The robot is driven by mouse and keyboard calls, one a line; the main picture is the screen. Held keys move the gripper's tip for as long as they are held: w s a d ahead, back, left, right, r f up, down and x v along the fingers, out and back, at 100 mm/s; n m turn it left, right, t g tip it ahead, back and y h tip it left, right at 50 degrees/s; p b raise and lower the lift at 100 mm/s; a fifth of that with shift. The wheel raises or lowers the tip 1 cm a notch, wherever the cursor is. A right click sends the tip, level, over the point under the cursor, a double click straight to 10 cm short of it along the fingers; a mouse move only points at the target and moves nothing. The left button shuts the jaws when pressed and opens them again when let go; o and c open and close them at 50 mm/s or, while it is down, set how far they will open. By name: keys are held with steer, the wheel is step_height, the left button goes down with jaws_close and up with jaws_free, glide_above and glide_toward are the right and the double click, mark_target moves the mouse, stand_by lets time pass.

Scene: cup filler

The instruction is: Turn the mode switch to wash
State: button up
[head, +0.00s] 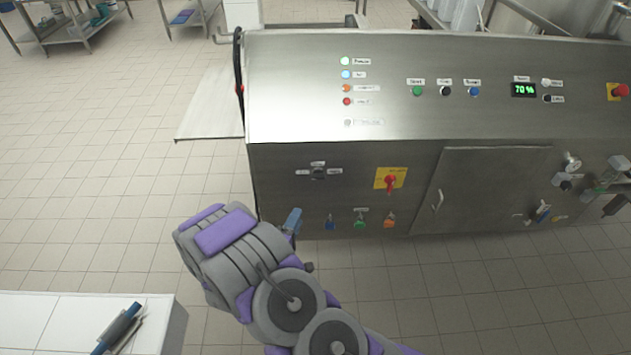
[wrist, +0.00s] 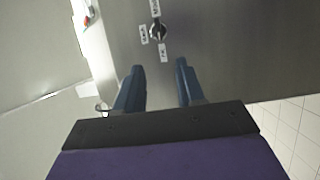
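The mode switch (head: 318,173) looks like a small dark knob on the lower front panel of the steel machine, with small labels around it. In the wrist view the knob (wrist: 158,31) sits beyond the fingertips, roughly between their lines, with a gap to them. The label text is too small to read, so I cannot tell which mode it points to. My gripper (wrist: 159,65) is open and empty, its two blue fingers apart and not touching the knob. In the head view a blue finger (head: 292,221) shows below and left of the switch; the rest is hidden by my arm.
A red rotary handle on a yellow plate (head: 390,180) is right of the switch. A white counter (head: 40,325) stands front left. Tiled floor is free at left.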

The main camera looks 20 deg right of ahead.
mark_target(318, 176)
steer(key=b+x, duration=0.3)
steer(key=x, duration=1.4)
steer(key=shift+w+b, duration=0.15)
steer(key=shift+b, duration=0.25)
steer(key=shift+d, duration=0.1)
jaws_close()
